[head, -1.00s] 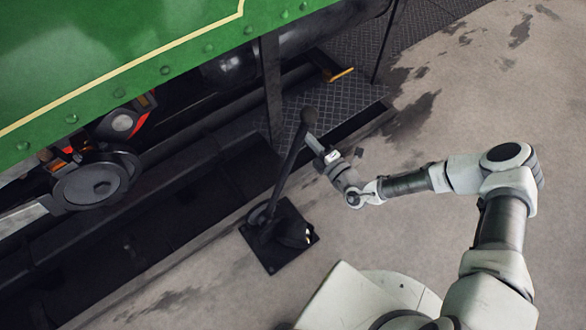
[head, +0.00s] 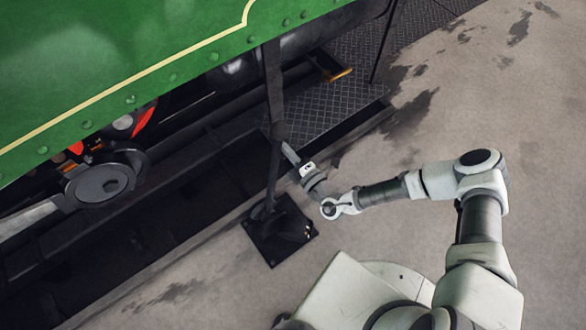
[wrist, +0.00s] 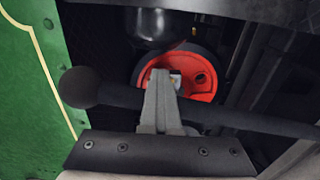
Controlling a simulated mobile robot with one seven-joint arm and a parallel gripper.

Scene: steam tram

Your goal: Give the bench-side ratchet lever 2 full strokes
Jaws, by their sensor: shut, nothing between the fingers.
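The ratchet lever (head: 272,178) is a dark rod with a round black knob (head: 280,130), rising from a square black base plate (head: 279,230) beside the tram. It stands nearly straight up in the head picture. My gripper (head: 286,148) is shut and empty, with its fingertips at the lever's right side just below the knob. In the wrist view the gripper (wrist: 160,82) overlaps the lever (wrist: 245,122), whose knob (wrist: 80,87) is at the left. The fingers seem to be against the rod; the exact contact is hidden.
The green tram side (head: 110,70) fills the upper left, with a wheel and red parts below it. A dark chequered step plate (head: 325,105) lies just beyond the lever. A dark trench runs along the tram. Open concrete floor (head: 480,80) lies to the right.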

